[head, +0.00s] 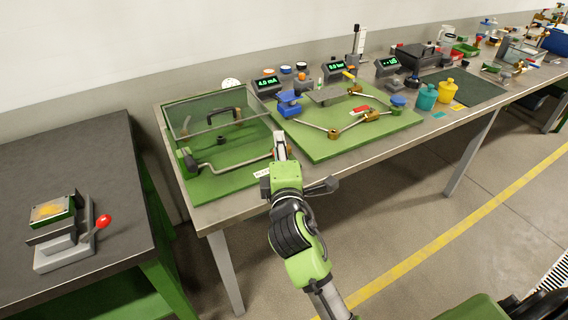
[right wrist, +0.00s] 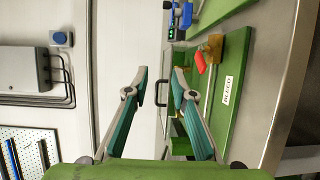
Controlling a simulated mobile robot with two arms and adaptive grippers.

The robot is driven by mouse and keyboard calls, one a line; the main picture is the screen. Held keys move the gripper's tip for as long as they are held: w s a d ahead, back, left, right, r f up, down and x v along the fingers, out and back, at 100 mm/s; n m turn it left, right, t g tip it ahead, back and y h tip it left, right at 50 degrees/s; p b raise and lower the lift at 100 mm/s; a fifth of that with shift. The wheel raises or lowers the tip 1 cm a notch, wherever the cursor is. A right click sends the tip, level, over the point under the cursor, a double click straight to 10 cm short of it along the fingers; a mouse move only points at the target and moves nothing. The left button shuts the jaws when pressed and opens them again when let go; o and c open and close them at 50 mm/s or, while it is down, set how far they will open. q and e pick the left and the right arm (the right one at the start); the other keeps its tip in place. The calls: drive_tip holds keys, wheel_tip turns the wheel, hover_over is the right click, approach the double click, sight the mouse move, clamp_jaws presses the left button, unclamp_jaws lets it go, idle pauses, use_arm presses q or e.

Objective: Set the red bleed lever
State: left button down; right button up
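The red bleed lever (right wrist: 200,62) shows in the right wrist view on a brass valve (right wrist: 212,48), beside a white BLEED label (right wrist: 228,90) on a green board. In the head view my right gripper hides the lever; the label (head: 262,173) shows just left of the gripper. My right gripper (head: 280,146) is over the near right part of the left green board. In the right wrist view its fingers (right wrist: 159,86) are apart with nothing between them, and the lever is to their right, apart from them. My left gripper is not in view.
The larger green board (head: 330,148) carries pipes, a blue valve (head: 289,103) and another red lever (head: 361,109). A separate bench at left holds a red-knobbed device (head: 65,245).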

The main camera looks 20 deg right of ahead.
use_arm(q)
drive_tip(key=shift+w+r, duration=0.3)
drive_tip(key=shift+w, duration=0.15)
use_arm(e)
drive_tip(key=v, duration=0.6)
drive_tip(key=shift+s, duration=0.3)
drive_tip(key=shift+f, duration=0.15)
